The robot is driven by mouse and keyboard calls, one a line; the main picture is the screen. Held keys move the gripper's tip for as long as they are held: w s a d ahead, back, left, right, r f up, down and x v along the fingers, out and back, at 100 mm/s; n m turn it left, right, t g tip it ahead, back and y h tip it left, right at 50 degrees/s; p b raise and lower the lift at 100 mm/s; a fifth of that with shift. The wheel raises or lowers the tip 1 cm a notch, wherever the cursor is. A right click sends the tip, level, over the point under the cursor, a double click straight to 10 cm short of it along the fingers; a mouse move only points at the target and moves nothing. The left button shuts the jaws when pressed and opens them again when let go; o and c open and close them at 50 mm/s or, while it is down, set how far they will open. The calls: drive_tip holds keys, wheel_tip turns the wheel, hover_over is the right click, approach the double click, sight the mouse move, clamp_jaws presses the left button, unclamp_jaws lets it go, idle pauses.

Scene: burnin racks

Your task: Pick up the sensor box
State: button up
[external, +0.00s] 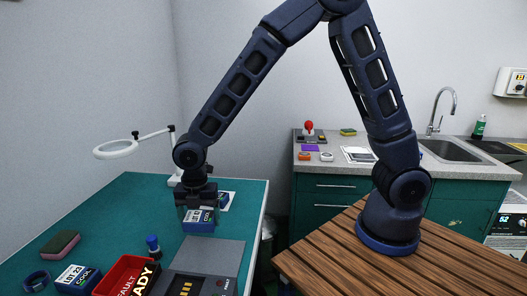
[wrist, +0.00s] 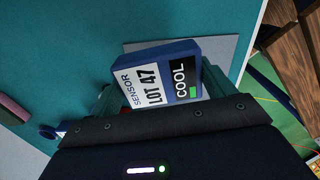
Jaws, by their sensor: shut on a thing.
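My gripper (external: 197,205) points down and is shut on this box, near the back right part of the teal table. The gap between box and table is hard to judge. Another blue box (external: 78,278), labelled "LOT 23 COOL", lies at the front left.
A red bin (external: 125,272) marked "FAULT" and a black "READY" strip stand at the front. A grey device (external: 215,262) is close in front of the held box. A ring magnifier (external: 117,149) stands behind. A sponge (external: 60,243) and dark blue stamp-like object (external: 153,246) lie left.

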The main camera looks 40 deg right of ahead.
wheel_tip(320, 180, up, 14)
idle(0.3)
drive_tip(key=w+d+m, duration=0.7)
drive_tip(key=w+d, duration=1.6)
drive_tip(key=d, duration=0.3)
drive_tip(key=w+d+m, duration=0.3)
drive_tip(key=d, duration=0.9)
drive_tip(key=w+d+m, duration=0.2)
drive_tip(key=w+d, duration=0.1)
drive_tip(key=d, duration=0.9)
drive_tip(key=r+m, duration=0.1)
drive_tip(key=m, duration=0.6)
hover_over(325, 151)
wheel_tip(325, 151, down, 19)
drive_tip(key=shift+w+f, duration=0.1)
